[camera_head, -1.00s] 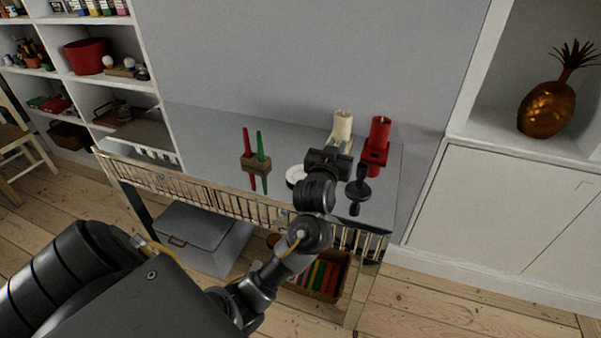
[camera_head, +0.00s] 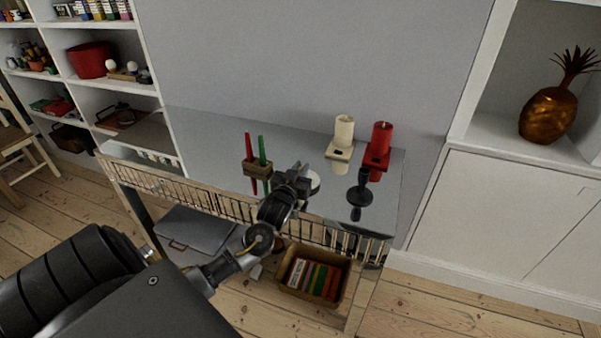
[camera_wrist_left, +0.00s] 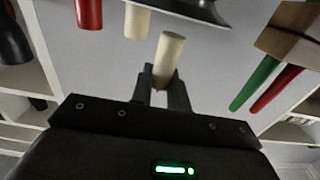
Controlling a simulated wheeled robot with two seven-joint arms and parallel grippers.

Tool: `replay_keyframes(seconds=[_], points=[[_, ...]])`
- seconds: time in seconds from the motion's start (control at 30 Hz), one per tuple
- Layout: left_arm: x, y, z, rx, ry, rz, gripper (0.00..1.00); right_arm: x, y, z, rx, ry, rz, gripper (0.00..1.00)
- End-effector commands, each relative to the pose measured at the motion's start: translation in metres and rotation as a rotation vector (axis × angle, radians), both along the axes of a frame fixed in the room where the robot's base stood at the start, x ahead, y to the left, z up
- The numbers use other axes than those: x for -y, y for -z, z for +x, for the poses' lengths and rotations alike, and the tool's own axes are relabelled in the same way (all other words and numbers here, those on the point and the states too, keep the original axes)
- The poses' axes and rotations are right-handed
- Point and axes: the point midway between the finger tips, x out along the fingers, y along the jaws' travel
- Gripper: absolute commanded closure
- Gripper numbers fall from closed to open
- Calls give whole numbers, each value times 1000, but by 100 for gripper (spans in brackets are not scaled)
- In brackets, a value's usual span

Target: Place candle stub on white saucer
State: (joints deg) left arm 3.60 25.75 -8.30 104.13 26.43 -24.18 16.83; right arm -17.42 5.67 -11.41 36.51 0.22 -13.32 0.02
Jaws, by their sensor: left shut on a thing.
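My left gripper (camera_head: 302,172) is over the middle of the console table in the head view. In the left wrist view its two fingers (camera_wrist_left: 163,84) are shut on the cream candle stub (camera_wrist_left: 170,48), which sticks out beyond the fingertips, slightly tilted in the picture. My right gripper is not in view.
A wooden block (camera_head: 257,169) with red and green tapers stands left of the gripper. A black candlestick (camera_head: 358,195), a cream candle (camera_head: 344,130) and a red candle (camera_head: 381,138) stand to the right. A metal rail (camera_head: 200,202) runs along the table's front edge.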

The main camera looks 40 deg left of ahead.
Motion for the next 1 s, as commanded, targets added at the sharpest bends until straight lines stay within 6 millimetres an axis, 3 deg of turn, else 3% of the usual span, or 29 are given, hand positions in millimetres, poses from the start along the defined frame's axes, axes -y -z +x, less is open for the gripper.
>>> replay_keyframes(seconds=[0.13,0.57,0.6,0.73,1.0], points=[[0,13,0,0,-1,1,100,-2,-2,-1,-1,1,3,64],[0,19,0,1,-1,0,100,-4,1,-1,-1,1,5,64],[0,19,0,1,-1,0,82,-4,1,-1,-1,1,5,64],[0,18,0,1,-1,1,65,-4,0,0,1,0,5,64],[0,18,0,1,-1,1,62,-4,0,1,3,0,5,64]])
